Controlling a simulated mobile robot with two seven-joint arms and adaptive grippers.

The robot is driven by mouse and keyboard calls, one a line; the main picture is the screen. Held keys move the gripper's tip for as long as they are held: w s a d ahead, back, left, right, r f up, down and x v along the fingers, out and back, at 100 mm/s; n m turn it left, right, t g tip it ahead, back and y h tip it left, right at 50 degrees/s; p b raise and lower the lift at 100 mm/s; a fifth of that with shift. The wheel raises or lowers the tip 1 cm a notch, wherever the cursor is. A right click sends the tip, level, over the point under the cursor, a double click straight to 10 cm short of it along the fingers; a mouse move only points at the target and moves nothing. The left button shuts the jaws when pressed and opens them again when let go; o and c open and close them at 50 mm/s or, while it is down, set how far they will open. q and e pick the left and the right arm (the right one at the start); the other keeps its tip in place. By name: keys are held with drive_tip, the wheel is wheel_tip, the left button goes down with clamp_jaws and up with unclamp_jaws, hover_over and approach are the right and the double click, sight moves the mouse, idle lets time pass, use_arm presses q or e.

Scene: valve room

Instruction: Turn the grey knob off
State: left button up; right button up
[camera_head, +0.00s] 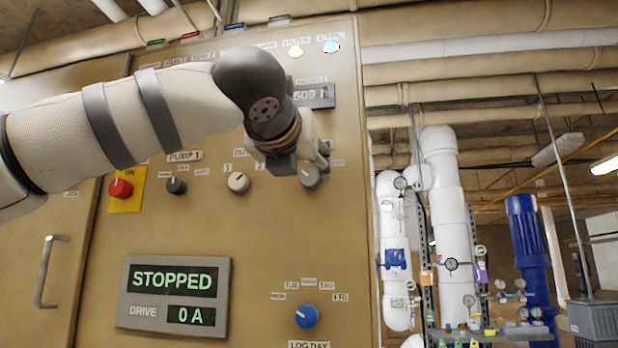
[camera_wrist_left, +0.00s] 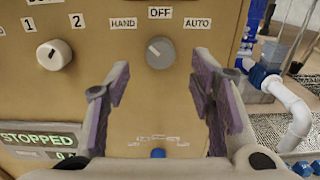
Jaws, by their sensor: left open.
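The grey knob (camera_wrist_left: 160,53) sits on the tan panel in the left wrist view, under the labels HAND, OFF and AUTO. Its light pointer mark leans to the upper left, toward HAND. In the head view the knob (camera_head: 310,178) is partly hidden by my left gripper (camera_head: 320,160), which is just in front of the panel there. In the left wrist view this gripper (camera_wrist_left: 160,90) is open, with its two purple-padded fingers apart, below and to either side of the knob. Nothing is between the fingers. My right gripper is not in view.
A white knob (camera_head: 238,182), a dark knob (camera_head: 176,185) and a red button (camera_head: 121,188) are left of the grey knob. A blue knob (camera_head: 307,316) and a STOPPED display (camera_head: 173,280) are lower. White pipes (camera_head: 440,200) stand to the right.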

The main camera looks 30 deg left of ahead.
sight(308, 177)
use_arm(q)
drive_tip(key=x, duration=0.5)
drive_tip(key=shift+w+f, duration=0.1)
drive_tip(key=shift+w, duration=0.3)
drive_tip(key=shift+c, duration=0.4)
drive_tip(key=c, duration=1.1)
drive_tip(key=shift+m, duration=0.4)
drive_tip(key=m, duration=0.3)
drive_tip(key=shift+m, duration=0.3)
drive_tip(key=shift+a+m, duration=0.1)
drive_tip(key=shift+m, duration=2.1)
